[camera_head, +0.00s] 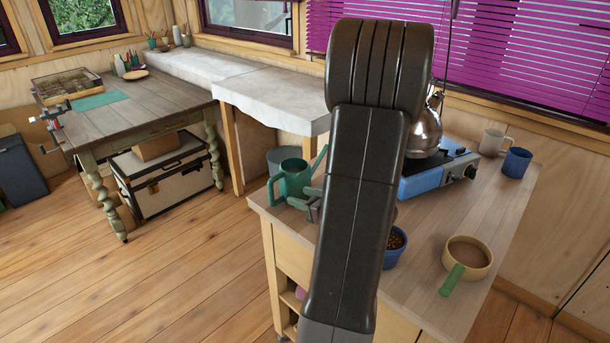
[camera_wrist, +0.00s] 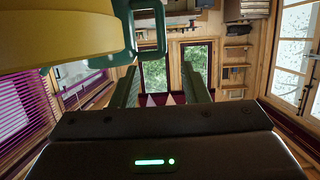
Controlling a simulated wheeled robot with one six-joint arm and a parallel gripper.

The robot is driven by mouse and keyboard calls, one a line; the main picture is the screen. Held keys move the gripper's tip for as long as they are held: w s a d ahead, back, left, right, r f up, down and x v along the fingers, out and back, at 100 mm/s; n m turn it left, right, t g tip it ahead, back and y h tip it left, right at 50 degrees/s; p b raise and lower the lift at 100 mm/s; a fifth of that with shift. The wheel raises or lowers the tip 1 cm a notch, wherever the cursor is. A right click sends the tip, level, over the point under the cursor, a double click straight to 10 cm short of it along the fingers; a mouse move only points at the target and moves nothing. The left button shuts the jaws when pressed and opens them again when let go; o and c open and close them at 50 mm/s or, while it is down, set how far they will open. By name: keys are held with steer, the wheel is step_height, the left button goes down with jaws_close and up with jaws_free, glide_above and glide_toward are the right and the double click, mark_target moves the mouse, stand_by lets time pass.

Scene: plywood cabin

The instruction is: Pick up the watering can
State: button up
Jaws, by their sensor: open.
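The teal watering can (camera_head: 290,180) stands at the left end of the wooden counter in the head view, partly hidden by my dark arm. My gripper (camera_head: 309,206) is beside its right side, close to the counter top; my arm hides most of it. In the wrist view my gripper (camera_wrist: 162,78) shows two spread greenish fingers with nothing between them. A dark teal looped part, likely the can's handle (camera_wrist: 152,51), shows above the fingers. I cannot tell whether the fingers touch the can.
On the counter (camera_head: 430,308) stand a steel kettle (camera_head: 425,135) on a blue stove (camera_head: 437,173), a blue bowl (camera_head: 394,247), a yellow pan (camera_head: 468,257), a beige mug (camera_head: 492,142) and a blue mug (camera_head: 516,162). A workbench (camera_head: 150,108) stands at left. The floor between is clear.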

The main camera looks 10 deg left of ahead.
mark_target(273, 189)
steer(key=p+x, duration=0.1)
steer(key=x, duration=0.8)
steer(key=shift+a, duration=0.2)
steer(key=x, duration=0.2)
steer(key=p+x, duration=0.1)
steer(key=x, duration=0.1)
steer(key=shift+w+a+f, duration=0.1)
steer(key=shift+f, duration=0.2)
steer(key=shift+r, duration=0.1)
jaws_close()
